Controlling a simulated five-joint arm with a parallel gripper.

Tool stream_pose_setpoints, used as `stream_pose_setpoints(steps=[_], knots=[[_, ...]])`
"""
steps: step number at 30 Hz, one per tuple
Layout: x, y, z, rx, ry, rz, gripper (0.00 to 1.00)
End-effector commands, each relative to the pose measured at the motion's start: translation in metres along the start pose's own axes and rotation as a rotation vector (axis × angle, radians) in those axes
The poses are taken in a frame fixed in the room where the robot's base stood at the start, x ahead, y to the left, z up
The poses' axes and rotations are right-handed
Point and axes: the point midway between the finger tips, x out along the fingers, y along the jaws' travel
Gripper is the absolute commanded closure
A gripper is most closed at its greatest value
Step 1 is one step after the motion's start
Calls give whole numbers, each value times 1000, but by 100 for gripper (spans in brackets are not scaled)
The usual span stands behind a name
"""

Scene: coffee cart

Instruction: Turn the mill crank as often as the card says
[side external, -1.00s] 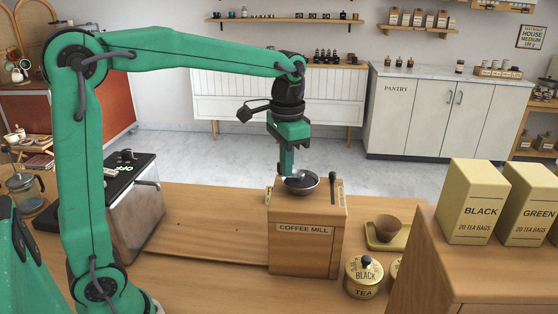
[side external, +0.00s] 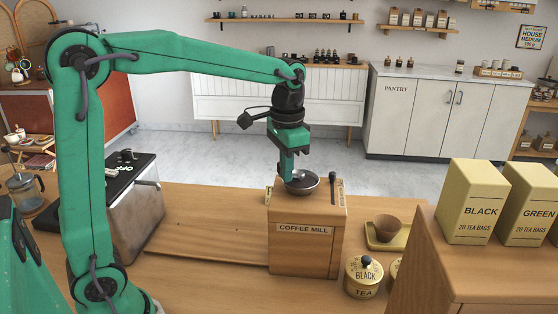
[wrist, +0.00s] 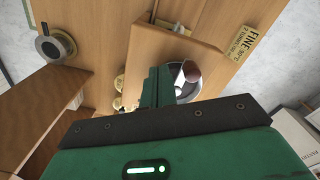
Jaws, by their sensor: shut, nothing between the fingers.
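The wooden coffee mill (side external: 305,252) stands on the counter with a dark metal bowl (side external: 302,188) set in its top. A thin dark upright with a round black knob (side external: 332,176) stands at the right of the bowl; I cannot tell whether it is the crank. My gripper (side external: 287,176) points down at the bowl's left side, shut and empty. In the wrist view its fingers (wrist: 158,75) are beside the bowl (wrist: 184,84); contact is unclear. A yellow card (wrist: 240,43) at the mill's edge reads FINE; its smaller line is not surely readable.
A wooden box with tea cartons (side external: 474,205) stands in the right foreground. A metal machine (side external: 133,210) is at left. A wall sign (side external: 531,36) reads HOUSE MEDIUM.

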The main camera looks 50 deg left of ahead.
Motion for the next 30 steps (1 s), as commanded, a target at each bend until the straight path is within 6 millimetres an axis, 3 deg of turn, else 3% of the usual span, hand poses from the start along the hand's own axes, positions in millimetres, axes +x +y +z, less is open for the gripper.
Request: stream_pose_setpoints(steps=[30], knots=[[15,0,0,0,-1,0,100]])
